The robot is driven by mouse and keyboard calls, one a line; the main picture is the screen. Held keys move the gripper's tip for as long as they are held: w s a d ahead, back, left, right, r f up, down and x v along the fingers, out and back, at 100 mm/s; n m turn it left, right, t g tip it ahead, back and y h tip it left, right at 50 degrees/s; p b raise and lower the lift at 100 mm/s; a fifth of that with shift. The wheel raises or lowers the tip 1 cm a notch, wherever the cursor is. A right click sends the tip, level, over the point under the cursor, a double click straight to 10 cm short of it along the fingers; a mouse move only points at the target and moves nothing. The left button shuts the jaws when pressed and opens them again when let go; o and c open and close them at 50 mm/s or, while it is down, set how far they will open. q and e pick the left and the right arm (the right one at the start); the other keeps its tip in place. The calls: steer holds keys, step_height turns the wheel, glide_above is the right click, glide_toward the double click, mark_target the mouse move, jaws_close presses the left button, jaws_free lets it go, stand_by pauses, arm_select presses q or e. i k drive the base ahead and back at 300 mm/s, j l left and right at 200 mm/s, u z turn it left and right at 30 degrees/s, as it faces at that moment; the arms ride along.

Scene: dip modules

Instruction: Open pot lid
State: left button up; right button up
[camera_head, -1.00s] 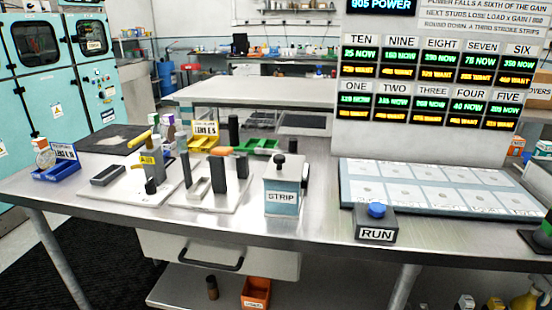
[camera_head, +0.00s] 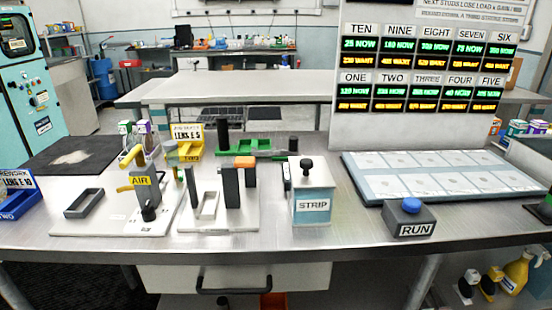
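A white square pot (camera_head: 313,196) with a blue band labelled STRIP stands on the metal bench, right of the middle. Its pale lid (camera_head: 311,178) has a black knob (camera_head: 307,164) on top and sits on the pot. A dark handle-like part shows at the pot's upper left side. Neither of my grippers is in view.
Left of the pot stand a white plate with dark posts (camera_head: 231,187) and a yellow AIR fixture (camera_head: 144,189). A RUN box (camera_head: 409,218) with a blue button is to the right, before a pale panel (camera_head: 440,178). Bare bench lies along the front edge.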

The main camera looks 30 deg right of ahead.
mark_target(306, 171)
steer(key=i+j+z, duration=0.15)
steer(key=j, duration=0.25)
steer(key=i+j+z, duration=0.15)
steer(key=j, duration=0.25)
steer(key=i+z, duration=0.1)
steer(key=z, duration=1.35)
